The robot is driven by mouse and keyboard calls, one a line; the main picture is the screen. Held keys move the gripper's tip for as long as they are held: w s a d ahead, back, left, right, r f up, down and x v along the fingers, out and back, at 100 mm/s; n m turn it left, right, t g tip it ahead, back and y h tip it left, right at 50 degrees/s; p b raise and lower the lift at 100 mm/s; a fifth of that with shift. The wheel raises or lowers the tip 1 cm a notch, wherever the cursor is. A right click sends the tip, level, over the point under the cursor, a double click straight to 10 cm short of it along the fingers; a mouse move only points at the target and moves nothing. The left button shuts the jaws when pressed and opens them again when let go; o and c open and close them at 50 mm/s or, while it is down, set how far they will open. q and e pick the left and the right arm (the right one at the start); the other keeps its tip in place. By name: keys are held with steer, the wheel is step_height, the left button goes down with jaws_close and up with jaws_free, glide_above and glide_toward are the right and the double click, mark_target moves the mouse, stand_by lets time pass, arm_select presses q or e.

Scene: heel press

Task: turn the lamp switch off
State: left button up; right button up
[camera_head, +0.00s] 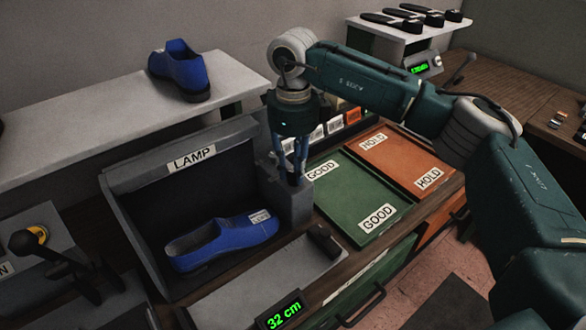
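The grey lamp box (128,190), labelled LAMP, stands open at the front in the middle left. Its inside looks dark, with no clear glow. A blue shoe (222,242) with a small white tag lies in it. A grey block (292,207) stands at the box's right side. My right gripper (294,180) points straight down at the top of this block, its fingers close together and seemingly empty. I cannot tell whether the tips touch it. The lamp switch is not clearly visible; the gripper may hide it. My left gripper is out of view.
A green GOOD tray (350,212) and an orange HOLD tray (412,158) lie right of the block. A second blue shoe (182,70) stands on the white shelf (80,115) behind. A 32 cm display (284,316) is in front. A black-knobbed lever (50,250) is at left.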

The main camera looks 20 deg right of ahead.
mark_target(294, 174)
steer(key=shift+o, duration=0.4)
steer(key=shift+s+d, duration=0.1)
step_height(294, 174, up, 12)
stand_by(0.3)
stand_by(0.3)
